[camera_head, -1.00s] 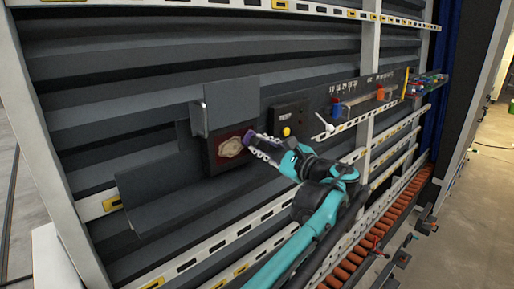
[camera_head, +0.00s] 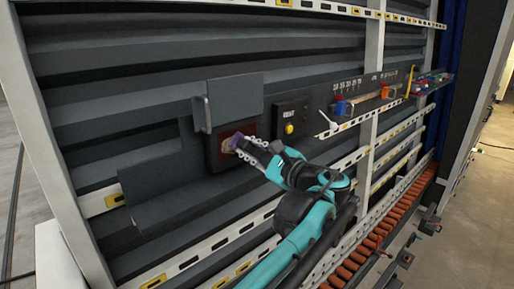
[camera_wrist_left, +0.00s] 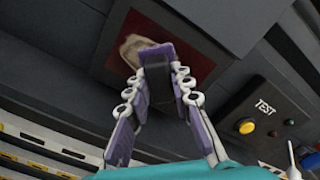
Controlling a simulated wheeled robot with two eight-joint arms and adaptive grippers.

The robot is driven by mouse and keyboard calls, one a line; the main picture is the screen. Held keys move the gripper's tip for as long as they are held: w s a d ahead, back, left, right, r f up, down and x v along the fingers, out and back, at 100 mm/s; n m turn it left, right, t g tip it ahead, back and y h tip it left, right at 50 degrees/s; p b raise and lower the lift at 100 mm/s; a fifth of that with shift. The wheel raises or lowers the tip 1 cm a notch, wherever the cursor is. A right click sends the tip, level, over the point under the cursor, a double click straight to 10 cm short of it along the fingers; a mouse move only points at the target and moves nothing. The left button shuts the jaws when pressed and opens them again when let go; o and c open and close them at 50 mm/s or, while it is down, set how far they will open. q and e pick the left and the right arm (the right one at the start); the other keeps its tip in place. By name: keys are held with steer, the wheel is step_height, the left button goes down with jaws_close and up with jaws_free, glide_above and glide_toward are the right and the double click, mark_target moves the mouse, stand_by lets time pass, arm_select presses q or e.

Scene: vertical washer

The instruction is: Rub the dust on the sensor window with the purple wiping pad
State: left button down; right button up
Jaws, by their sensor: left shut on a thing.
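The sensor window (camera_head: 215,158) is a dark red square set in a dark housing on the slatted wall; its raised cover with a handle stands above it. A pale dust patch (camera_wrist_left: 133,47) lies on the red window in the left wrist view. The purple wiping pad (camera_head: 235,140) is in my left gripper (camera_head: 243,145), which is shut on it. The pad (camera_wrist_left: 160,52) overlaps the right part of the dust patch; I cannot tell whether it presses on the surface. In the head view the gripper and pad hide most of the dust. My right gripper is not in view.
A box labelled TEST with a yellow button (camera_head: 289,129) sits right of the window. Farther right, a shelf (camera_head: 360,118) holds small blue, orange and yellow items. A grey angled plate (camera_head: 170,190) lies below left. Slotted rails cross the wall.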

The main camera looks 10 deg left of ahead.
arm_select(q)
steer(key=shift+s+a, duration=1.85)
steer(key=shift+s, duration=0.3)
steer(key=shift+w+d+r, duration=0.1)
steer(key=shift+r, duration=0.1)
steer(key=shift+w+d+p, duration=0.3)
steer(key=shift+w+d, duration=1.5)
steer(key=shift+w, duration=0.3)
steer(key=shift+w+d+p, duration=0.3)
steer(key=shift+w+d, duration=1.5)
steer(key=shift+w, duration=0.25)
steer(key=shift+s+a+b, duration=0.25)
steer(key=shift+s+a, duration=1.6)
steer(key=shift+s, duration=0.3)
steer(key=shift+s+a+b, duration=0.2)
steer(key=shift+s+a, duration=1.65)
steer(key=shift+s, duration=0.25)
steer(key=shift+w+d, duration=0.1)
steer(key=shift+d, duration=0.05)
steer(key=shift+d+f, duration=0.1)
steer(key=shift+d, duration=0.25)
steer(key=shift+s+v, duration=0.25)
steer(key=shift+v, duration=2.5)
steer(key=shift+a, duration=0.15)
